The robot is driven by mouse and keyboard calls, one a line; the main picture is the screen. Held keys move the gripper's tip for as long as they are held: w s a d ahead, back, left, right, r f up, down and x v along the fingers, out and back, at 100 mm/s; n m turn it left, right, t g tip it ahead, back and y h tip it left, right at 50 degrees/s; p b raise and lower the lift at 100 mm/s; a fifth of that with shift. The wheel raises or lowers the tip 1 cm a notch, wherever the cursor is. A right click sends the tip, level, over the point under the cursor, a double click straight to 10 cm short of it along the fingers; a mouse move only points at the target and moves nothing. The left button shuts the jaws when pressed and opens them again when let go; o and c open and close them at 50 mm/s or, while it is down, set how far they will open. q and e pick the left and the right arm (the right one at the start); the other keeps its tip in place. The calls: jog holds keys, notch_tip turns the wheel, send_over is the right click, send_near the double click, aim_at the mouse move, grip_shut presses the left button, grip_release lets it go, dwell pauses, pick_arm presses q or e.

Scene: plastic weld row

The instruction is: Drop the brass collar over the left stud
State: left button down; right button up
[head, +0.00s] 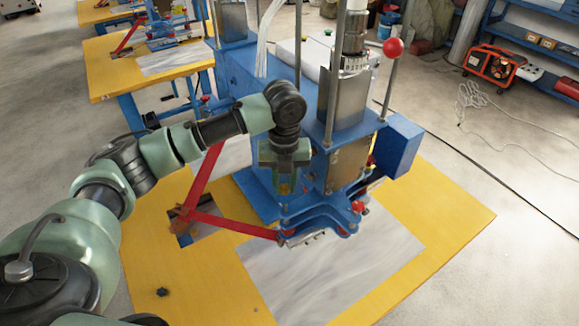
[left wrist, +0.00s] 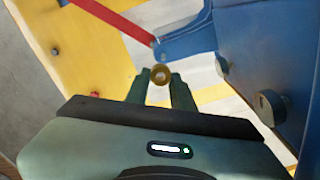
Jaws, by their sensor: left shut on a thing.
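My left gripper (head: 286,184) is beside the blue welding machine (head: 262,86), pointing down over its lower clamp plates (head: 318,212). It is shut on the brass collar (left wrist: 161,75), a small round ring whose pale centre hole shows between the fingertips in the left wrist view (left wrist: 162,92). In the head view the collar is only a small yellowish patch between the fingers. The collar is held near the blue plates, and I cannot tell its height above them. I cannot make out the left stud in either view. My right gripper is not in view.
A red lever frame (head: 203,178) stands just left of the gripper, and its lower bar reaches the plates. A vertical metal cylinder and rods rise on the right. The yellow table (head: 460,215) has free room at its right front. A dark knob (head: 162,292) lies at front left.

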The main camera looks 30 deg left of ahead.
pick_arm(q)
jog(key=f, duration=0.3)
jog(key=shift+w+d+f, duration=0.1)
jog(key=shift+w+f, duration=0.25)
jog(key=shift+s+f, duration=0.1)
jog(key=shift+f, duration=0.1)
dwell(0.5)
dwell(0.3)
jog(key=shift+f, duration=0.1)
dwell(0.5)
jog(key=shift+f, duration=0.9)
jog(key=shift+f, duration=0.2)
dwell(0.6)
